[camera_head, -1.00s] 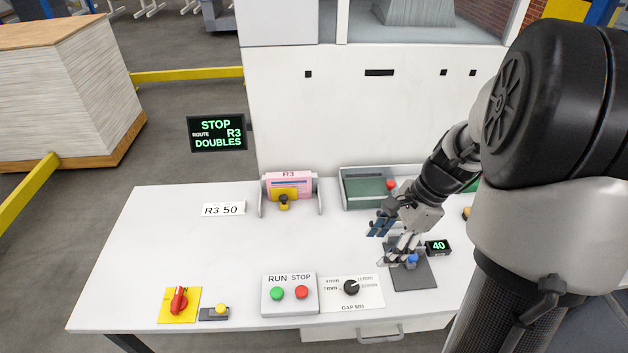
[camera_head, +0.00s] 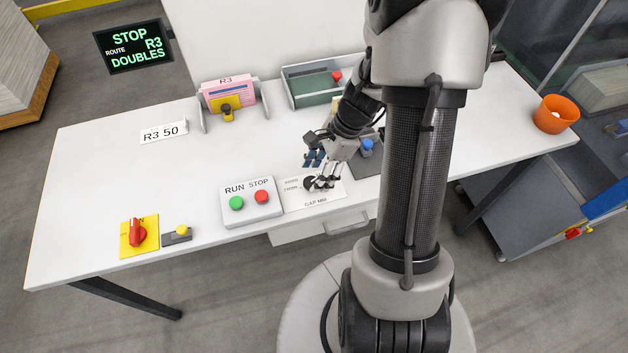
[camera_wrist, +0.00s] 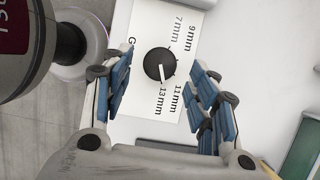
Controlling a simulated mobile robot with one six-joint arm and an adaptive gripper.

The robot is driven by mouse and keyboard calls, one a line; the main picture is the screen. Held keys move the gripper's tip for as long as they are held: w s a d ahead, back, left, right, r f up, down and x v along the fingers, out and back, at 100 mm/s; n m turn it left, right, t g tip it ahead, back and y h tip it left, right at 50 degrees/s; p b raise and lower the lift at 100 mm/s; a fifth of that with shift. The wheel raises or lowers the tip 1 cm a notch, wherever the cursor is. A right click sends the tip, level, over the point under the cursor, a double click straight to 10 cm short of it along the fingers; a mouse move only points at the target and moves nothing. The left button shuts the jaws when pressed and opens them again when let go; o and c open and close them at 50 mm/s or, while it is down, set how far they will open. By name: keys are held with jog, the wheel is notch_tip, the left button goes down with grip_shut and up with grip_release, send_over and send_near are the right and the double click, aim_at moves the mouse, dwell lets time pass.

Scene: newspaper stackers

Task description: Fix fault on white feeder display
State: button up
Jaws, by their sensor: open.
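The black display (camera_head: 135,46) at the upper left reads STOP, ROUTE R3, DOUBLES in green. The gap dial plate (camera_head: 322,200) lies on the white table. Its black knob (camera_head: 309,183) is partly hidden by my gripper (camera_head: 318,171). In the wrist view my gripper (camera_wrist: 161,84) is open, its blue-padded fingers on either side of the knob (camera_wrist: 159,63), apart from it. The knob's white pointer aims toward the 13mm mark. A pink R3 bundle (camera_head: 228,92) sits in a holder with a yellow clamp (camera_head: 227,108).
The RUN/STOP box (camera_head: 250,212) is just left of the dial. A red rotary switch (camera_head: 138,235) and a yellow button (camera_head: 181,231) are at front left. A blue knob (camera_head: 367,145) and green tray (camera_head: 312,92) are behind. An orange bowl (camera_head: 556,114) stands far right.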

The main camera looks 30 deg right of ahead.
jog(key=shift+b+x, duration=0.35)
jog(key=shift+x, duration=0.95)
jog(key=shift+c, duration=0.4)
jog(key=c, duration=1)
jog(key=n+g+p, duration=0.1)
jog(key=n, duration=0.1)
jog(key=n+p, duration=0.2)
jog(key=shift+w+r+n+g, duration=0.1)
jog(key=shift+w+n+g, duration=0.1)
jog(key=shift+n+g, duration=0.15)
jog(key=shift+w+n+g+p, duration=0.1)
jog(key=shift+n+g+p, duration=0.75)
jog(key=shift+n, duration=1.2)
